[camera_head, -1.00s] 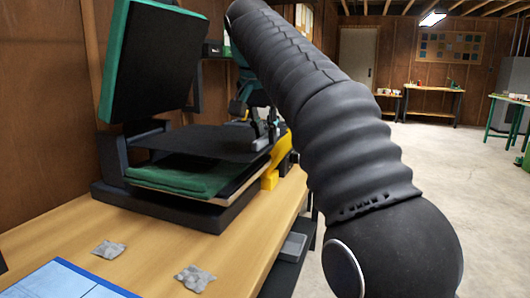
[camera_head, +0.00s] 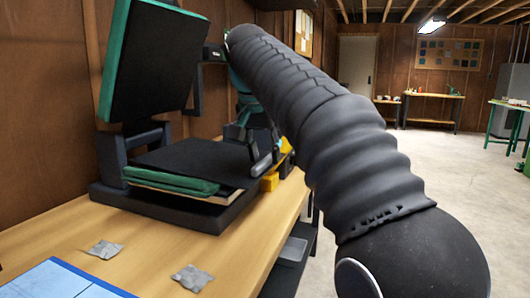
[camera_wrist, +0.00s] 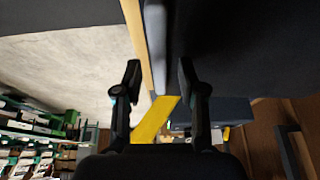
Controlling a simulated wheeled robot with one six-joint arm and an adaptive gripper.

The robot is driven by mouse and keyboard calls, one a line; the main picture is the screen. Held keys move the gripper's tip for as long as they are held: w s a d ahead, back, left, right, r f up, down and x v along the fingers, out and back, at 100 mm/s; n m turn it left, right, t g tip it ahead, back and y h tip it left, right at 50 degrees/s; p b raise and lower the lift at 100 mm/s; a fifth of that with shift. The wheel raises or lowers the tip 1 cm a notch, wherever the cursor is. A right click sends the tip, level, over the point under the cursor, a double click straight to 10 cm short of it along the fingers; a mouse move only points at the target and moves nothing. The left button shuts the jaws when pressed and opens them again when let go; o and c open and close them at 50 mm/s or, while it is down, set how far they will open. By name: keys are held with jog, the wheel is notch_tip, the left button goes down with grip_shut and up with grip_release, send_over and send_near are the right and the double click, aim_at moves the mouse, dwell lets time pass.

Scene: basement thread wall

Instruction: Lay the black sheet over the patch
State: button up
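The black sheet (camera_head: 200,157) lies flat over the lower plate of the heat press, on top of a folded green cloth (camera_head: 170,181). The patch is not visible; what is under the sheet is hidden. My gripper (camera_head: 265,160) is at the sheet's right edge, pointing down, beside the yellow part of the press.
The press's raised upper plate (camera_head: 150,65) tilts above the left side. Two grey scraps (camera_head: 192,278) and a blue board (camera_head: 65,282) lie on the wooden bench (camera_head: 140,245) in front. The floor to the right is open.

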jog(key=shift+p+v, duration=1.15)
jog(key=shift+v, duration=2.65)
jog(key=s+d+f+n, duration=0.3)
jog(key=s+d+f, duration=0.7)
jog(key=d, duration=0.2)
jog(key=s+d+f, duration=0.3)
jog(key=s+f, duration=0.4)
jog(key=f, duration=0.3)
jog(key=s+d+f+n+t+y, duration=0.1)
jog(key=s+d+f, duration=0.2)
jog(key=s+f, duration=0.5)
notch_tip(320, 180, down, 3)
jog(key=shift+s+d, duration=0.25)
jog(key=shift+a, duration=0.1)
